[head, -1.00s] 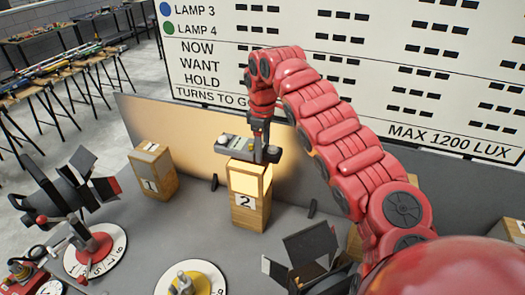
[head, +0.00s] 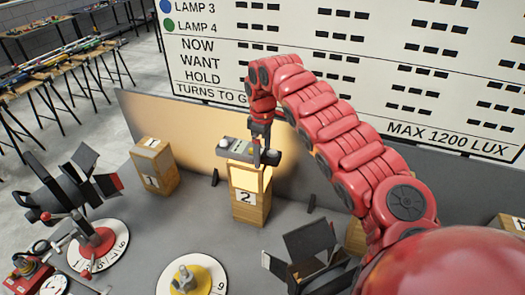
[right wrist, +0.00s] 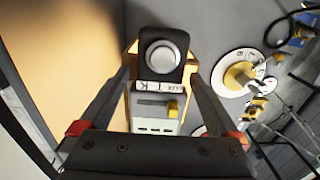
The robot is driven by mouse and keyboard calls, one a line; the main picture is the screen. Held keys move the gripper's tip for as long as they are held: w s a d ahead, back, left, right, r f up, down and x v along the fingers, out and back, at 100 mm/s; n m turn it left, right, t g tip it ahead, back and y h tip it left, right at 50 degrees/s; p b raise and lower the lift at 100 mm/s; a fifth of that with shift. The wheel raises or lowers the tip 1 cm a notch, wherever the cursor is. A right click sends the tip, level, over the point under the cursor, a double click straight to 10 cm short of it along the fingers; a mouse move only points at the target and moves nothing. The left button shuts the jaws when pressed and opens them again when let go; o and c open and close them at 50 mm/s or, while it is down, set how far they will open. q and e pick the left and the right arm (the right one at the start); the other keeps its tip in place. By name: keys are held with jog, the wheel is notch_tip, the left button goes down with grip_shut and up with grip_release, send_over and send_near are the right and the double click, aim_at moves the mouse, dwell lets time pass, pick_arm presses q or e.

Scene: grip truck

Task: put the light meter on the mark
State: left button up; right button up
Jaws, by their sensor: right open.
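The light meter (head: 236,147) is a grey box with a small screen and a dark end. It sits at the top of the wooden block numbered 2 (head: 250,205) and overhangs it to the left; I cannot tell whether it touches fully. In the right wrist view the meter (right wrist: 155,110) shows its pale round dome and yellow slider. No mark can be made out on the block's top. My left gripper is not in view.
Block 1 (head: 155,165) stands to the left. A black lamp (head: 75,190) on a numbered dial is at the far left, and another black lamp (head: 310,250) is at the front. A yellow knob dial (head: 188,280) lies between them. A low panel (head: 195,125) stands behind.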

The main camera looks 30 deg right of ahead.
jog(key=shift+r, duration=0.15)
notch_tip(320, 180, up, 4)
jog(key=shift+w+a+f+b, duration=0.1)
jog(key=shift+f+b, duration=0.05)
jog(key=shift+b, duration=1.1)
notch_tip(320, 180, up, 8)
jog(key=p, duration=0.6)
jog(key=shift+p, duration=0.3)
